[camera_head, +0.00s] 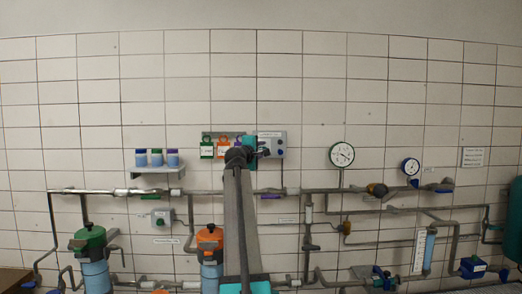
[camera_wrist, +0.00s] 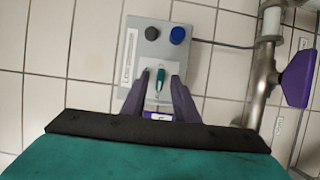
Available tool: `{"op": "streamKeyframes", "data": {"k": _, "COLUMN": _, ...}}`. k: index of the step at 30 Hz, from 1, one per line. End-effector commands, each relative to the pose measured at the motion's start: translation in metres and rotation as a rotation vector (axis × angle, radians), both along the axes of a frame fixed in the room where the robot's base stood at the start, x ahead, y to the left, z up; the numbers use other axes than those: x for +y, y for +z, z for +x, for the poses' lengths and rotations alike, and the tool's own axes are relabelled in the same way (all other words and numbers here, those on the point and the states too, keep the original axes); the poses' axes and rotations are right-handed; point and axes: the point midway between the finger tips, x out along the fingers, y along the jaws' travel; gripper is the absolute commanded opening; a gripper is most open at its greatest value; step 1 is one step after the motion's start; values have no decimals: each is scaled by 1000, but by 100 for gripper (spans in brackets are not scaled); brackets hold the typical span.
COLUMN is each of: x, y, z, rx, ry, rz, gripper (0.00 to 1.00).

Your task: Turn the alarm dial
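A grey control box (camera_head: 270,145) hangs on the tiled wall in the head view, partly hidden by my arm. In the wrist view the box (camera_wrist: 146,62) carries a teal pointer-shaped dial (camera_wrist: 160,80), a black knob (camera_wrist: 152,33) and a blue knob (camera_wrist: 177,35). A label beside the dial is too small to read. My gripper (camera_wrist: 161,77) is open, with one dark finger on each side of the teal dial. Gaps show between fingers and dial; I cannot tell how far the fingertips are from the box face.
A pipe (camera_wrist: 262,75) with a purple handle (camera_wrist: 297,78) runs right of the box in the wrist view. Green and orange tags (camera_head: 215,149) hang left of the box. A shelf (camera_head: 157,169) with small jars is further left. Gauges (camera_head: 341,155) stand to the right.

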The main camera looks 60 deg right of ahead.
Motion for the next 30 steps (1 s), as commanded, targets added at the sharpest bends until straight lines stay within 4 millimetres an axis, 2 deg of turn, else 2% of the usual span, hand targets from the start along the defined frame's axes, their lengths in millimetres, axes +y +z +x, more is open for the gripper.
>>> {"op": "streamKeyframes", "data": {"k": 3, "x": 0, "y": 0, "z": 0, "rx": 0, "ry": 0, "rz": 0, "gripper": 27}}
{"op": "streamKeyframes", "data": {"k": 8, "x": 0, "y": 0, "z": -1, "rx": 0, "ry": -1, "rz": 0, "gripper": 0}}
{"op": "streamKeyframes", "data": {"k": 20, "x": -1, "y": 0, "z": -2, "rx": -20, "ry": -2, "rz": 15, "gripper": 0}}
{"op": "streamKeyframes", "data": {"k": 30, "x": -3, "y": 3, "z": -3, "rx": -150, "ry": -4, "rz": 106, "gripper": 0}}
